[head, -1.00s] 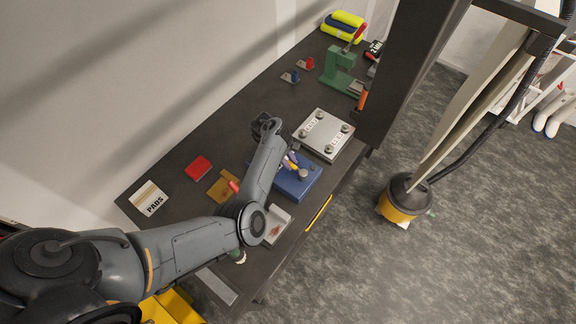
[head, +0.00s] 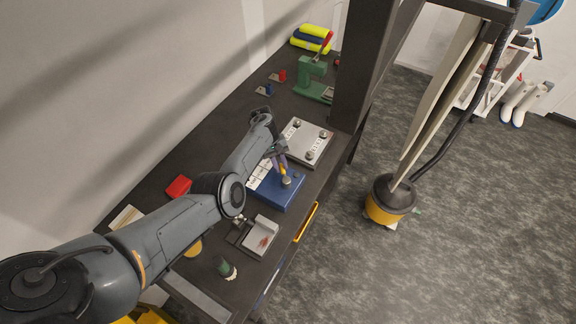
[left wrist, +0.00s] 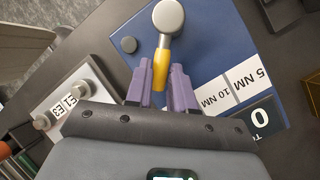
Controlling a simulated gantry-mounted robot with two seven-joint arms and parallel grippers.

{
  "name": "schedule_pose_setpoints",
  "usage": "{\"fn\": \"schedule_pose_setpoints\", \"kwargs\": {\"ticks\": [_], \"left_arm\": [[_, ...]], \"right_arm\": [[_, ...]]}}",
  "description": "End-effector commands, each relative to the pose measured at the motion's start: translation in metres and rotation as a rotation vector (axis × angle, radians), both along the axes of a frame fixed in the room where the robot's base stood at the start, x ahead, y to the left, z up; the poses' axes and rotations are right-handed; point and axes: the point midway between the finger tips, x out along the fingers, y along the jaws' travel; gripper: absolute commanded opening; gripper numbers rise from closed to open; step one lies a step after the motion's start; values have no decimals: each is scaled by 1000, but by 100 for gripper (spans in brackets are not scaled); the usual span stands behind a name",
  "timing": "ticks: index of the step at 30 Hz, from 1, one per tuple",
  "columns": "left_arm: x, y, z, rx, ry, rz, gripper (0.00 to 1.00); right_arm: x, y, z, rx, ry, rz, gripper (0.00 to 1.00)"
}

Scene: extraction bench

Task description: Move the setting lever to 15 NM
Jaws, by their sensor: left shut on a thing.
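The blue setting box (head: 265,198) sits on the dark bench, with white label cards on its top. Its lever has a round grey knob (left wrist: 168,17) and a yellow shaft (left wrist: 161,66). My left gripper (left wrist: 160,88) has purple fingers shut around the yellow shaft; in the head view the fingers (head: 279,156) come down onto the box. I see no 15 NM mark; my gripper hides part of the box.
A grey plate with round studs (head: 306,141) stands close behind the box. A small grey tray (head: 260,237) is in front of it. A green press (head: 313,80) and a dark post (head: 350,70) are farther back. A red block (head: 179,187) lies to the left.

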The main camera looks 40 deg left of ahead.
Motion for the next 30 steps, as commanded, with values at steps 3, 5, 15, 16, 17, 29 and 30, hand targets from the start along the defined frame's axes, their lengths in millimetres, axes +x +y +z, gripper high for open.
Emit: {"fn": "schedule_pose_setpoints", "kwargs": {"ticks": [3,5,15,16,17,29,30], "left_arm": [[-4,7,0,3,-2,-14,0],[-4,9,-1,3,-2,-18,0],[-5,10,-1,4,-3,-25,0],[-5,10,-1,4,-3,-25,0],[-5,10,-1,4,-3,-25,0],[-5,9,-1,2,-2,-22,48],[-5,9,0,2,-2,-22,48]], "right_arm": [[0,0,1,0,0,0,43],[0,0,1,0,0,0,43],[0,0,1,0,0,0,43],[0,0,1,0,0,0,43],[0,0,1,0,0,0,43],[0,0,2,0,0,0,43],[0,0,2,0,0,0,43]]}}
